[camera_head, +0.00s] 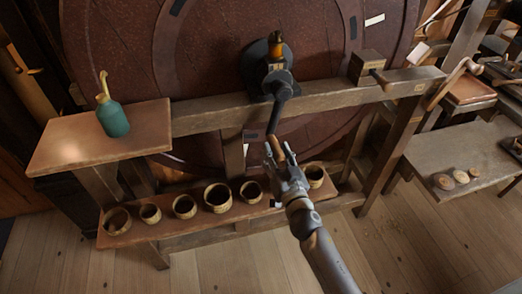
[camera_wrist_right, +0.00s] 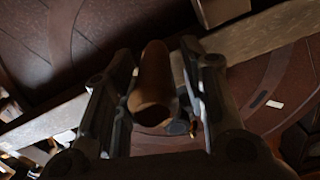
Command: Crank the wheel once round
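The large dark red-brown wheel (camera_head: 215,50) stands upright behind a wooden beam. From its dark hub a black crank arm (camera_head: 282,92) points downward. The crank's wooden handle (camera_head: 275,143) is at the arm's lower end, partly hidden by my right gripper (camera_head: 280,152). In the right wrist view the handle (camera_wrist_right: 152,88) lies lengthwise between the two fingers of the right gripper (camera_wrist_right: 158,85). The fingers stand apart on both sides of it, and I see no firm clamping. My left gripper is not in view.
A green bottle (camera_head: 113,119) stands on a wooden shelf (camera_head: 70,140) at left. Several small wooden pots, one of them a pot (camera_head: 218,197), stand on a low plank below the wheel. A bench (camera_head: 465,150) with small discs is at right. A wooden block with a peg (camera_head: 368,68) sits on the beam.

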